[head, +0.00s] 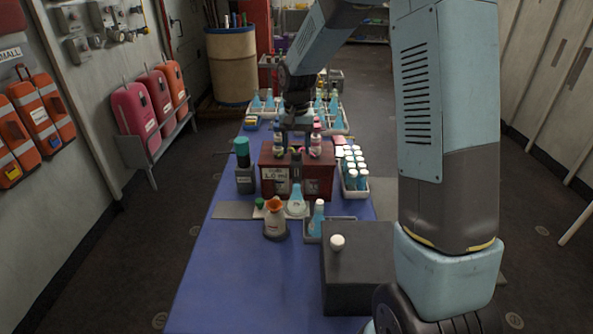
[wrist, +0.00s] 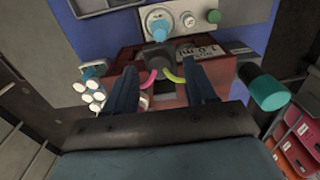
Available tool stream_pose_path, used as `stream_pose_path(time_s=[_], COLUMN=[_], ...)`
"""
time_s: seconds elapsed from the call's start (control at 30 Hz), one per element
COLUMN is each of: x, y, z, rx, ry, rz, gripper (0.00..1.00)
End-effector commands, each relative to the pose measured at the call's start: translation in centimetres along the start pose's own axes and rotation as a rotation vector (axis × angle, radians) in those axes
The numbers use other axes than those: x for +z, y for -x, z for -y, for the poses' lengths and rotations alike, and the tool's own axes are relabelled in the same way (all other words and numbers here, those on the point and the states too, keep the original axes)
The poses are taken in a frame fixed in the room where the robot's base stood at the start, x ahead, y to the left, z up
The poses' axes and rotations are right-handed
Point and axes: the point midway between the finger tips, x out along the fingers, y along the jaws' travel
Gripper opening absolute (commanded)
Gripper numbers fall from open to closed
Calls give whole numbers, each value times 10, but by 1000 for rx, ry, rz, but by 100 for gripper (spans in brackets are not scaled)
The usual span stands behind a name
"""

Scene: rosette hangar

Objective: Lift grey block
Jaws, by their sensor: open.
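My gripper (head: 296,140) is above the dark red box in the middle of the table. In the wrist view my gripper (wrist: 161,70) is open, its two dark fingers apart with no contact visible. A small dark grey piece (wrist: 158,58) shows between and just beyond the fingertips, at the red box's edge; a curved pink strip and a yellow-green strip lie beside it. A large dark grey block (head: 365,285) stands at the table's near right with a white-topped item on it. A smaller grey block (head: 245,180) stands left of the red box, below a teal cylinder. Which one is meant, I cannot tell.
The red box (head: 318,185) has small bottles near its top. White-capped bottles (head: 355,172) fill a tray on its right. The blue table (head: 235,275) is clear at front left.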

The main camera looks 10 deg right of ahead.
Motion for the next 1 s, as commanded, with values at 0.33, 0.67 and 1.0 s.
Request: stream_pose_path(time_s=[0.33, 0.67, 1.0], x=[0, 0, 0], y=[23, 44, 57], z=[0, 0, 0], rx=[0, 0, 0], ry=[1, 1, 1], rz=[-2, -1, 1], gripper=[55, 55, 55])
